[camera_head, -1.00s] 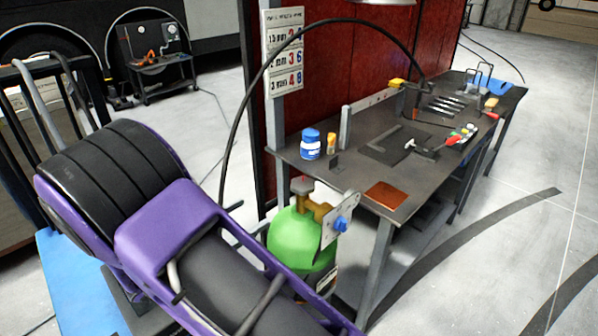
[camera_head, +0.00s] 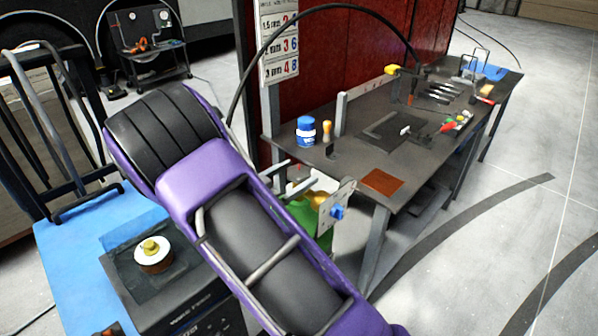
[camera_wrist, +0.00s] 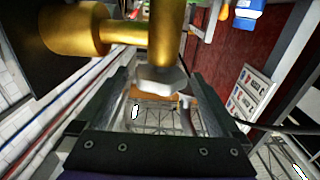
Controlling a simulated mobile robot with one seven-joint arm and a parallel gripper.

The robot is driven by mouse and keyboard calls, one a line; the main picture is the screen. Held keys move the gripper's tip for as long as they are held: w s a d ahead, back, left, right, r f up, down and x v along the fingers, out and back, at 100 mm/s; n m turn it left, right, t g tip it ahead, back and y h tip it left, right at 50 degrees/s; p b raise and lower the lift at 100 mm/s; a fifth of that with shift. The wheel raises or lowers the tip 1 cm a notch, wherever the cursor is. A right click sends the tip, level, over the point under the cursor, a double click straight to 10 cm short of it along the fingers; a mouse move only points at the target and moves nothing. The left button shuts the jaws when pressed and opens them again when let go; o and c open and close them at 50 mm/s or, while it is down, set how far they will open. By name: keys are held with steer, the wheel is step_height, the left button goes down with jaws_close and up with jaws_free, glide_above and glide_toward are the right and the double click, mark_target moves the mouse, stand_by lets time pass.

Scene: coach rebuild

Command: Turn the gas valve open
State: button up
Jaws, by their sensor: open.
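A green gas cylinder (camera_head: 318,238) stands beside the near end of the workbench, mostly behind my arm. Its brass valve body (camera_head: 314,198) shows at its top and looms large in the wrist view (camera_wrist: 165,35). A grey valve knob (camera_wrist: 162,80) sits at the end of the brass stem, between my fingers in the wrist view. My gripper (camera_head: 300,180) is open, its fingers on either side of the knob; I cannot tell whether they touch it. In the head view my fingers mostly hide the knob. A blue knob (camera_head: 337,212) on a metal plate is just right of my gripper.
The workbench (camera_head: 345,165) holds a blue jar (camera_head: 305,131), a copper-coloured plate (camera_head: 383,182) and several tools. A black hose (camera_head: 245,85) arches over toward the bench. A red screen (camera_head: 330,60) stands behind. Open floor lies to the right.

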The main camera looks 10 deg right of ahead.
steer(key=shift+x, duration=0.75)
steer(key=c, duration=1.3)
steer(key=shift+n+t, duration=0.3)
steer(key=shift+t, duration=0.1)
steer(key=n+t+y+b, duration=0.1)
steer(key=n+t+y, duration=0.1)
steer(key=n+t+y+b, duration=0.1)
steer(key=n+t+y, duration=0.1)
steer(key=shift+s+f+y, duration=0.1)
steer(key=shift+f+y, duration=0.1)
steer(key=shift+y, duration=0.2)
steer(key=shift+r+n+t+y+b, duration=0.1)
steer(key=shift+n+t+y+b, duration=1.3)
steer(key=shift+y, duration=0.7)
